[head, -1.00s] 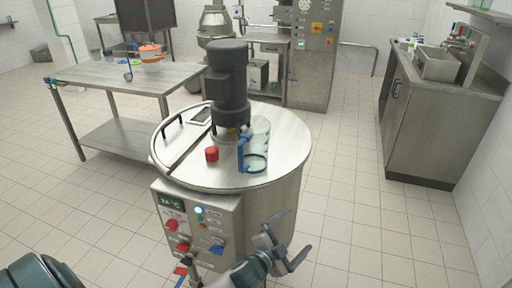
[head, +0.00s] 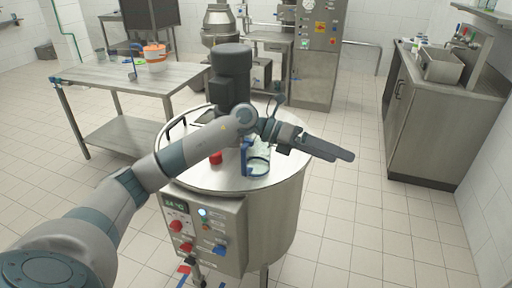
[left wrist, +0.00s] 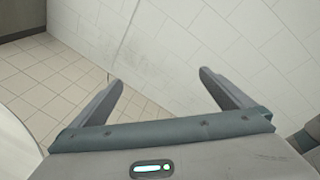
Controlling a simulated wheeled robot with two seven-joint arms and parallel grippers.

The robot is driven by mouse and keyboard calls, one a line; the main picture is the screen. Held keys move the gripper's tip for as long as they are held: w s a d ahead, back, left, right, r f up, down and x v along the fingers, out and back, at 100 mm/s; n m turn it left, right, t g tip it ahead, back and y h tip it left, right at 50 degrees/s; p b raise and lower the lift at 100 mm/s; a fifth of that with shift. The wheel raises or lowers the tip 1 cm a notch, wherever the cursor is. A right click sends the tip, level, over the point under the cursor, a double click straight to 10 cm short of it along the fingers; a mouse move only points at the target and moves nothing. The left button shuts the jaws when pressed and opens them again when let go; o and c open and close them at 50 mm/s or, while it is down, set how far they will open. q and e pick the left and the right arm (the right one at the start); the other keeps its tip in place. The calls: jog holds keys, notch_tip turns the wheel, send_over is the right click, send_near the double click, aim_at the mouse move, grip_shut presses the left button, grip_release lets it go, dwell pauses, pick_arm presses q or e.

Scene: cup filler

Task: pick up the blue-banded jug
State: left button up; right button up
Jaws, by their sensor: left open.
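The blue-banded jug (head: 247,163) stands on the lid of the steel vat. It is clear, with a blue handle and a blue band low on its body. My left arm crosses in front of its upper part and hides it. My left gripper (head: 335,152) is over the right side of the vat, to the right of the jug, pointing right and away from it. In the left wrist view the left gripper (left wrist: 163,85) is open, with nothing between its fingers. The jug does not show there. My right gripper is not in view.
The steel vat (head: 285,205) has a dark motor (head: 231,75) upright behind the jug and a red knob (head: 215,158) beside it. A steel table (head: 120,78) stands at the left. A sink counter (head: 435,120) stands at the right.

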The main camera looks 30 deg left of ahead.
pick_arm(q)
jog(key=a+r+m+y, duration=0.25)
jog(key=a+y, duration=0.35)
jog(key=a, duration=0.6)
jog(key=n+g+y, duration=0.1)
jog(key=n+y, duration=0.1)
jog(key=y, duration=0.3)
send_near(253, 154)
jog(key=w+a+r, duration=0.3)
jog(key=r, duration=0.2)
jog(key=shift+w+a+m+p, duration=0.15)
jog(key=shift+w+m+p, duration=0.1)
jog(key=shift+p, duration=0.1)
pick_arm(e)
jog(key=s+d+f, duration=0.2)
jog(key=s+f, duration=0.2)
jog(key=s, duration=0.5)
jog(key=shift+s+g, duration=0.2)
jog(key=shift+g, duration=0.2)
pick_arm(q)
jog(key=p+x, duration=0.4)
jog(key=x, duration=0.8)
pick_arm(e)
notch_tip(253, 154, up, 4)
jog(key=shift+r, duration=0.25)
pick_arm(q)
jog(key=shift+f+p, duration=0.15)
jog(key=shift+p, duration=0.2)
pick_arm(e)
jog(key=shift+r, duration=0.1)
